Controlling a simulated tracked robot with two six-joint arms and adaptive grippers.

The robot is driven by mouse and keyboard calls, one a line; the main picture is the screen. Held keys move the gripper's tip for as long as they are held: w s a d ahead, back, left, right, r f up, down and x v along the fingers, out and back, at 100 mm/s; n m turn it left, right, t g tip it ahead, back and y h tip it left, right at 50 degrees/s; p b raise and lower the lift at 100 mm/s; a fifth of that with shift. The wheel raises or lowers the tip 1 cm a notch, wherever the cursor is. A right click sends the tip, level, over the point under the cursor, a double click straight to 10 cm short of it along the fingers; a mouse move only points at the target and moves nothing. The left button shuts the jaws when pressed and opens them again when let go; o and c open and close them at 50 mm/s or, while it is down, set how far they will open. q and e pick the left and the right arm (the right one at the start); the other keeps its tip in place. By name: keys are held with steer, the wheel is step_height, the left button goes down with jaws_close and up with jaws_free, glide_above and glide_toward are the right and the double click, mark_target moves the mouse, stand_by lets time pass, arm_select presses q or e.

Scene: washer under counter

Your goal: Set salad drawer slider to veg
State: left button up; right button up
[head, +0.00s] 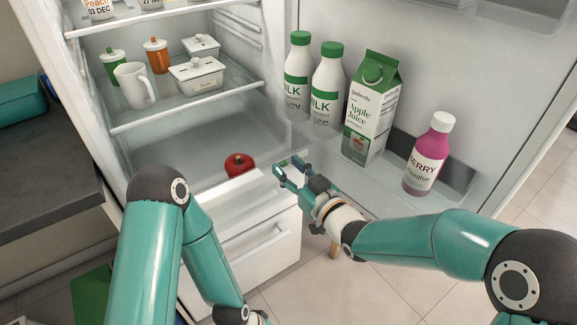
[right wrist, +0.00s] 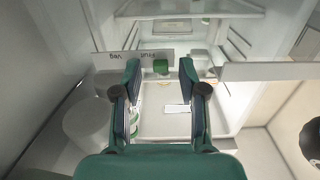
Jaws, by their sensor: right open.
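The salad drawer (head: 232,250) is the white drawer at the bottom of the open fridge. A small green slider knob (right wrist: 160,66) shows in the right wrist view, at the right end of a pale strip (right wrist: 105,60). The strip carries upside-down words, "Veg" at left and "Fruit" nearer the knob. In the head view, the knob (head: 284,164) is by my right fingertips. My right gripper (head: 291,171) is open; in the right wrist view the knob appears between its fingertips (right wrist: 160,68). I cannot tell whether they touch it.
A red round item (head: 239,163) lies above the drawer. The open door at right holds milk bottles (head: 327,85), an apple juice carton (head: 371,110) and a berry bottle (head: 428,155). A mug (head: 132,86) and lidded tubs stand on the shelf above.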

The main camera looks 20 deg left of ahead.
steer(key=shift+a, duration=0.1)
jaws_close()
stand_by(0.3)
steer(key=shift+w, duration=0.15)
